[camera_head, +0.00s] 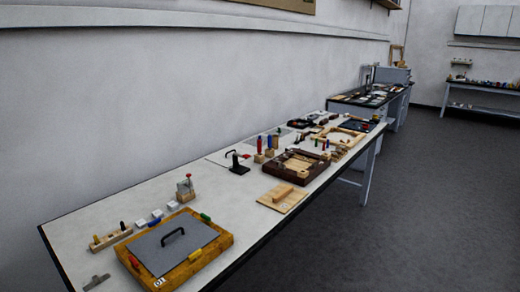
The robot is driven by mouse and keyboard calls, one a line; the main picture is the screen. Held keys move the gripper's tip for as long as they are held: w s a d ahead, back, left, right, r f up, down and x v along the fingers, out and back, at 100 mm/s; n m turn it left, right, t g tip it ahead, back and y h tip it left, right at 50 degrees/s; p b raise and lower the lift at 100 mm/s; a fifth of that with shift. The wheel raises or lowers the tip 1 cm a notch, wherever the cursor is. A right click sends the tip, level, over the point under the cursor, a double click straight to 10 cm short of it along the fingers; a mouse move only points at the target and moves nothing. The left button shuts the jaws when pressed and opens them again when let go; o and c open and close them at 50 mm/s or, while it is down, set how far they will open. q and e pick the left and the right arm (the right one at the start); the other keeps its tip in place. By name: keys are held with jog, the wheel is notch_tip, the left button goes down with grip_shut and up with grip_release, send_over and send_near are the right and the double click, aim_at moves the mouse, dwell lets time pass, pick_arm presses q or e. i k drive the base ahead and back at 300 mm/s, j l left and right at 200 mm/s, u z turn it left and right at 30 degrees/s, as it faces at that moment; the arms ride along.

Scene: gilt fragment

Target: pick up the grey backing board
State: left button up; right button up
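A grey backing board (158,250) with a black arched handle (173,237) on top lies in a golden wooden frame (222,243) at the near end of the long white table. Small red, yellow and green pieces sit along the frame's edges. A white label reading 01 is on its front corner. Neither of my grippers shows in the head view.
A wooden block with pegs (110,239) and a small metal clip (96,282) lie left of the frame. A wooden block with a red-tipped fixture (186,188) stands behind it. A light wooden board (270,204) and dark tray (271,178) lie farther along. Open floor (430,200) is on the right.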

aim_at(161, 250)
jog(key=u, duration=0.45)
jog(key=i+l+u, duration=0.2)
jog(key=u, duration=0.2)
jog(key=i+l+u, duration=0.15)
jog(key=l+u, duration=0.7)
jog(key=i+l+u, duration=0.1)
jog(key=l+u, duration=0.35)
